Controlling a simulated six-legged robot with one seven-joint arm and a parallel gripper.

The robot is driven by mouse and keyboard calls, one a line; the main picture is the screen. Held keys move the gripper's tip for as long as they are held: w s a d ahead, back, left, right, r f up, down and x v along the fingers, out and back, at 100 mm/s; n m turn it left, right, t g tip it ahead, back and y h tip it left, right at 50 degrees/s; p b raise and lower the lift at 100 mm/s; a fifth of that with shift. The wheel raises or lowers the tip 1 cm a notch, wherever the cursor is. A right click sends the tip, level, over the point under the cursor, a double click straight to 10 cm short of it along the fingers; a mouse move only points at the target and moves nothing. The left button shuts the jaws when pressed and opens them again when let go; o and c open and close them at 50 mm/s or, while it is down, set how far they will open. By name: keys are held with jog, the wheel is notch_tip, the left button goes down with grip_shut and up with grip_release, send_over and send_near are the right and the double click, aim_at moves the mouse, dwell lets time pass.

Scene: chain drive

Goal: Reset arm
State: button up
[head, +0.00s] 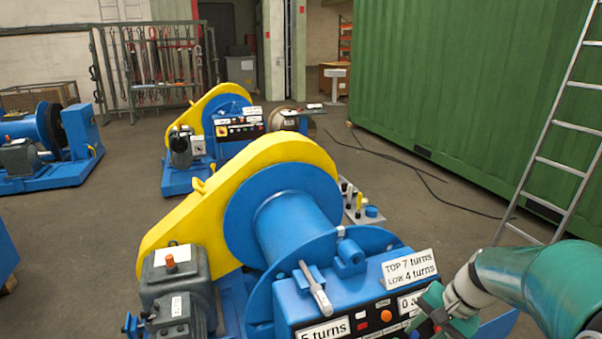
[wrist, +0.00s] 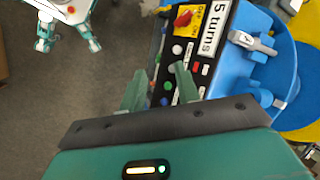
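The nearest chain drive has a yellow chain guard (head: 165,225), a blue drum (head: 292,225) and a grey motor (head: 178,285). Its black control panel (head: 350,325) carries buttons, a display and a "5 turns" label (head: 324,329); a "TOP 7 turns LOW 4 turns" sign (head: 410,268) stands above. A grey lever (head: 316,290) sits on the blue housing. My gripper (head: 432,312) is at the panel's right end. In the wrist view, my gripper (wrist: 159,70) has its fingers apart with nothing between them, over the panel's edge. I cannot tell whether a fingertip touches it. A red switch (wrist: 184,18) shows on a yellow plate.
A second chain drive (head: 215,120) stands behind, and another blue machine (head: 45,145) is at left. A green container (head: 460,80) and a ladder (head: 560,140) stand at right.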

jog(key=s+a+r+n+t+h, duration=0.4)
jog(key=s+a+r+n, duration=0.4)
jog(key=s, duration=0.6)
notch_tip(320, 180, up, 3)
jog(key=shift+a+f+h, duration=0.15)
jog(key=shift+a+h, duration=0.15)
jog(key=shift+a, duration=0.6)
